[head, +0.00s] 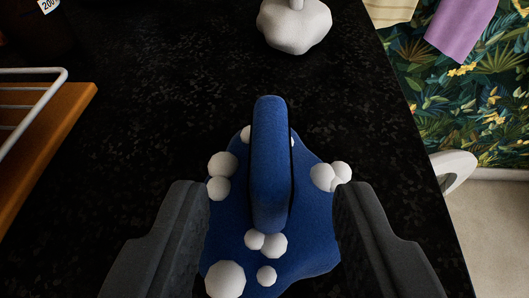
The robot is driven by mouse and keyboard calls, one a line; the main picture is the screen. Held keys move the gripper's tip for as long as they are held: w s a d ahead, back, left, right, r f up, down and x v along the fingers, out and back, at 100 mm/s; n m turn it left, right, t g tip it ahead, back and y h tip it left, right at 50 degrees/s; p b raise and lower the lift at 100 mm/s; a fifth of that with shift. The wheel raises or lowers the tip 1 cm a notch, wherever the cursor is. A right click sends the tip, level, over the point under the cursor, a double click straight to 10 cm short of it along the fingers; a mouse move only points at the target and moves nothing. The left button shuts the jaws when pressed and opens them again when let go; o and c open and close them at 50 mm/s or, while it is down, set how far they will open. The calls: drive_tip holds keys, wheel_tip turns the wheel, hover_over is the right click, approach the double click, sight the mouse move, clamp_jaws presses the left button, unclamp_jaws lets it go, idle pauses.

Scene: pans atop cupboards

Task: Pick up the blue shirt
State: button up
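A blue item (271,165) with a cloth-like surface lies on the black speckled counter, in the lower middle of the head view. It has a flat, irregular base and a thick ridge standing up along its middle. Several white balls sit on and around its base; I cannot clearly make out a shirt shape. My gripper (271,190) is open, with one dark finger on the left of the blue item and one on the right. Both fingers are apart from the central ridge. The fingers overlap the base's side edges in the view; I cannot tell whether they touch it.
A white lumpy object (294,27) stands farther back on the black counter (150,110). A wooden edge with a white wire rack (30,115) is at left. At right, beyond the counter edge, are a purple cloth (468,28), a cream cloth and a white curved piece (455,165).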

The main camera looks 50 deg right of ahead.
sight(266, 129)
drive_tip(key=shift+r+x, duration=0.15)
drive_tip(key=shift+x, duration=1.65)
drive_tip(key=shift+r+x, duration=0.15)
drive_tip(key=shift+x, duration=1.6)
drive_tip(key=shift+w, duration=0.15)
clamp_jaws()
